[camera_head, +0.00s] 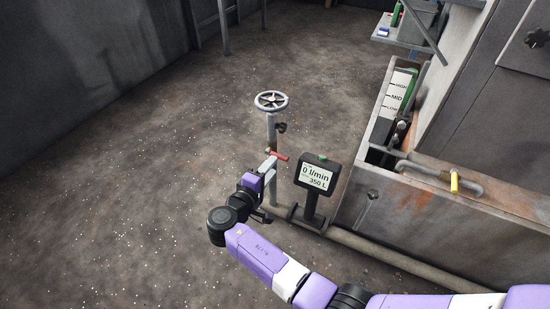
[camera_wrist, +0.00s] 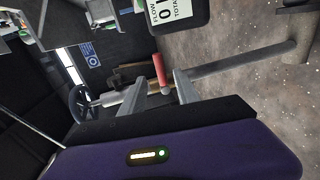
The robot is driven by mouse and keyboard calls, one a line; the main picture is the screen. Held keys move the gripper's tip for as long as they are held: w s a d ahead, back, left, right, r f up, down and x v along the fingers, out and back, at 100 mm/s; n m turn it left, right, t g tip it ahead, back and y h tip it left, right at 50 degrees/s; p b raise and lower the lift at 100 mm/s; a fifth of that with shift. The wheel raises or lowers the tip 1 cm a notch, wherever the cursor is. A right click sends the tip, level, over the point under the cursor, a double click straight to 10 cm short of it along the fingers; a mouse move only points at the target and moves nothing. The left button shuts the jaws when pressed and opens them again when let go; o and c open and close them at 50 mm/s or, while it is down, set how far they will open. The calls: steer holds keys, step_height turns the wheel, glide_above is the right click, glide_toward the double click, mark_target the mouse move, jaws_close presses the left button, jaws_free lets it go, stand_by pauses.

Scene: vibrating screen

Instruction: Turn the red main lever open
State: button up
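The red lever (camera_head: 279,155) sits on a grey vertical pipe, below the handwheel, and lies crosswise there. In the wrist view the red lever (camera_wrist: 159,69) shows between and just beyond the two finger tips. My gripper (camera_head: 267,166) is close to the pipe at the lever's height. In the wrist view my gripper (camera_wrist: 160,83) is open, with a gap between its grey fingers. I cannot tell whether a finger touches the lever.
A handwheel (camera_head: 271,101) tops the pipe. Right of it, a display (camera_head: 318,175) reads 0 l/min and 350 L. A metal tank (camera_head: 408,215) with a level scale (camera_head: 396,95) and a yellow-handled valve (camera_head: 454,183) stands at the right. The floor at left is clear.

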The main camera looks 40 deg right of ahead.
mark_target(280, 158)
steer(key=b+x, duration=0.2)
steer(key=x, duration=0.5)
steer(key=shift+d, duration=0.1)
steer(key=shift+f, duration=0.1)
jaws_close()
stand_by(1.2)
